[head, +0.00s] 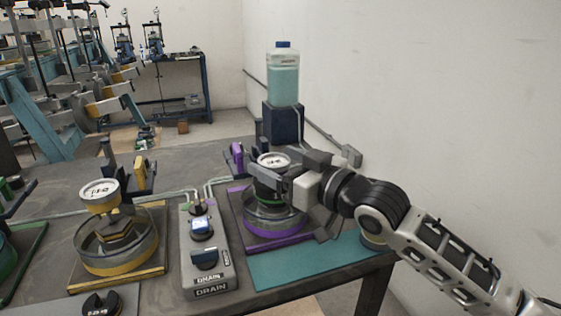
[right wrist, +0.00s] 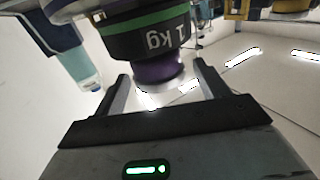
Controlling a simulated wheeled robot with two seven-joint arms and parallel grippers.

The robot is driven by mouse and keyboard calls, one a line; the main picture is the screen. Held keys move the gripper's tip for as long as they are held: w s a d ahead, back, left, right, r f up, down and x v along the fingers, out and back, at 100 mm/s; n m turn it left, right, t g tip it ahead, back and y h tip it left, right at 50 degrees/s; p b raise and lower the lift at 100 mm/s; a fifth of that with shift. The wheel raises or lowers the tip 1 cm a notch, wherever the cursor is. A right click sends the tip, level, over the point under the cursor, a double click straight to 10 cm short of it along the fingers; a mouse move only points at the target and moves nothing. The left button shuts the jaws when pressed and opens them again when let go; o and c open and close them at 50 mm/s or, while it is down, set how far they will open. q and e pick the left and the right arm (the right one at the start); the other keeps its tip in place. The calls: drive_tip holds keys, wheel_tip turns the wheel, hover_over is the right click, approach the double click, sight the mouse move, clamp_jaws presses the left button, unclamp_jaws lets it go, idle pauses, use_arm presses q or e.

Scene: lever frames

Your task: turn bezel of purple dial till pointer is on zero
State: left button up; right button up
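The purple dial (head: 272,161) has a white face with dark markings and stands on the purple-edged station at the right of the table. Its pointer is too small to read. My right gripper (head: 292,173) is at the dial's right side and hides part of it. In the right wrist view the fingers of my right gripper (right wrist: 160,80) are apart. A black weight (right wrist: 150,38) with a green band and an upside-down "1 kg" mark shows beyond them, above a purple round part (right wrist: 158,68) that lies between the fingertips. Contact cannot be told. My left gripper is out of view.
A yellow station with its own dial (head: 100,191) stands to the left. A grey drain box (head: 207,260) sits between the stations. A bottle (head: 284,78) of teal liquid stands behind the purple station. A teal mat (head: 300,270) lies in front, and the wall is close on the right.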

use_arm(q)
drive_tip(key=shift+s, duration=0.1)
use_arm(e)
drive_tip(key=shift+s+d, duration=0.35)
drive_tip(key=shift+d, duration=0.1)
use_arm(q)
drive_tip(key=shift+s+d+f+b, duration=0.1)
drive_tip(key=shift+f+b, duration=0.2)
drive_tip(key=shift+b, duration=0.55)
use_arm(e)
drive_tip(key=v, duration=1.4)
drive_tip(key=shift+s+d, duration=0.2)
drive_tip(key=shift+s, duration=0.15)
